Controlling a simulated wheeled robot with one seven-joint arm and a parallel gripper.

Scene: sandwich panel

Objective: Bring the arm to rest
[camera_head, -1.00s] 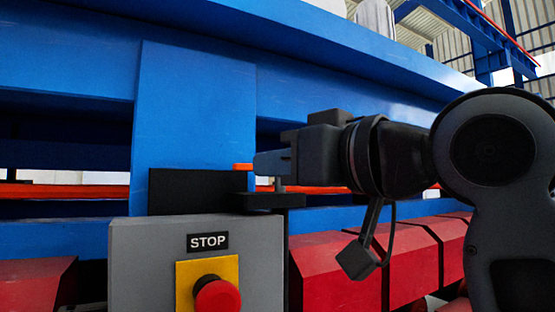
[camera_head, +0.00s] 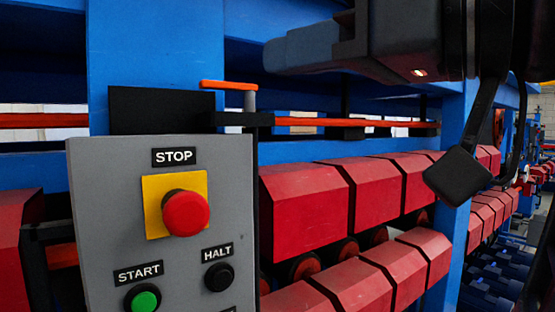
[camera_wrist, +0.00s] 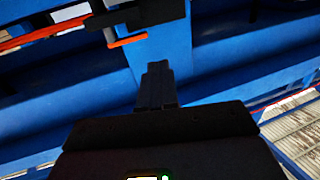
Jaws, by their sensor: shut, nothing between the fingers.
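My gripper (camera_head: 278,54) shows at the top right of the head view, its dark fingers together and pointing left. It is empty and stands above and to the right of the orange-topped lever (camera_head: 228,85), apart from it in the picture. In the wrist view, the shut fingers (camera_wrist: 157,72) point toward the blue frame, and the lever's orange handle (camera_wrist: 127,40) shows beyond them to the upper left. The rest of my arm is mostly cut off by the head view's top and right edges.
A grey control panel (camera_head: 95,220) carries a red STOP button (camera_head: 185,213), a green START button (camera_head: 142,299) and a black HALT button (camera_head: 219,277). Behind are a blue post (camera_head: 155,45) and several red blocks (camera_head: 305,210) in rows. A rail runs behind the lever.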

